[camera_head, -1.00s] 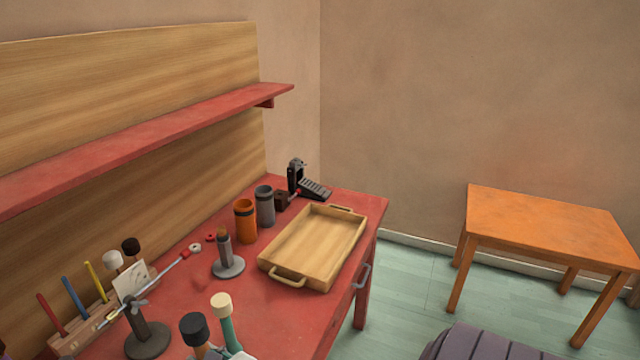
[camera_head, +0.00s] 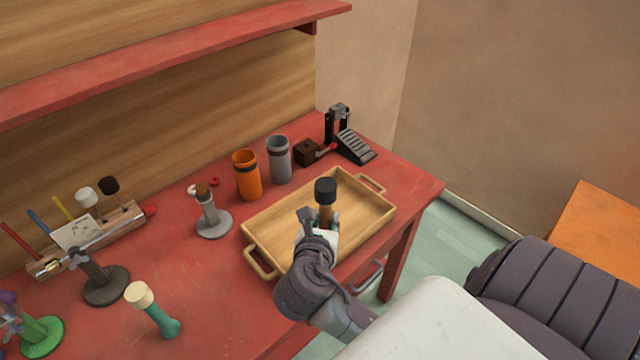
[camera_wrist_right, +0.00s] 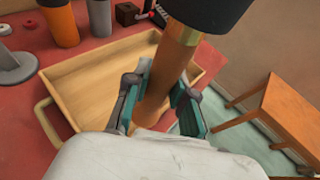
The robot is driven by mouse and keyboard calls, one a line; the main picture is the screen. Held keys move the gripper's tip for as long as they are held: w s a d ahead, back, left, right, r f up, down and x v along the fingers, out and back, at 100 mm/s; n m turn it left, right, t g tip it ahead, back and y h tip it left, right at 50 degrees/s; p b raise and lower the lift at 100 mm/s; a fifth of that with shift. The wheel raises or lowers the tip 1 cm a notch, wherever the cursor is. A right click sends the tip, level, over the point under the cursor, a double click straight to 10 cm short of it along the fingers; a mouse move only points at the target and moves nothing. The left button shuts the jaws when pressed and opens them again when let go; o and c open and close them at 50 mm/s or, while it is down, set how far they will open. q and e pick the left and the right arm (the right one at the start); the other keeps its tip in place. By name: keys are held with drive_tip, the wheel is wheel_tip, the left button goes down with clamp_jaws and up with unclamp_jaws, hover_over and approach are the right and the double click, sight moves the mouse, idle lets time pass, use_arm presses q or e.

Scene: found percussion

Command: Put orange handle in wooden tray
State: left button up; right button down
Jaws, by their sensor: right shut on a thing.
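The orange-brown handle (camera_wrist_right: 168,75) with a black head (camera_head: 325,190) is held upright by my right gripper (camera_head: 322,226). In the right wrist view the gripper (camera_wrist_right: 155,100) is shut on the handle, with teal pads on both sides of it. The wooden tray (camera_head: 263,220) lies on the red table; it also shows in the right wrist view (camera_wrist_right: 90,85). In the head view the gripper and handle appear over the tray. My left gripper is not in view.
An orange cup (camera_head: 247,176) and a grey cup (camera_head: 279,160) stand behind the tray. A grey stand (camera_head: 213,222) is to its left. A black pedal (camera_head: 354,147) is at the back. A green-handled mallet (camera_head: 155,312) stands at the front left. The tray's floor looks empty.

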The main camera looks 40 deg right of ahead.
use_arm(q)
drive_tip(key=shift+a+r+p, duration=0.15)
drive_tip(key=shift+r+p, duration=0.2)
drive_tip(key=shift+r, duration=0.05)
use_arm(e)
drive_tip(key=shift+w+d+f, duration=0.15)
drive_tip(key=shift+w+f, duration=1.7)
drive_tip(key=shift+w+d+f, duration=0.2)
drive_tip(key=shift+w+f, duration=1.6)
drive_tip(key=shift+w, duration=0.05)
drive_tip(key=shift+w+d+f, duration=0.15)
drive_tip(key=shift+w+f, duration=1.7)
drive_tip(key=c, duration=1)
unclamp_jaws()
drive_tip(key=shift+f, duration=0.1)
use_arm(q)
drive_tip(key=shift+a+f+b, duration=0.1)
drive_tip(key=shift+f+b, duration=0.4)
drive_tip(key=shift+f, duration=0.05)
use_arm(e)
drive_tip(key=v, duration=1.2)
drive_tip(key=shift+w+a, duration=0.1)
drive_tip(key=shift+m, duration=0.3)
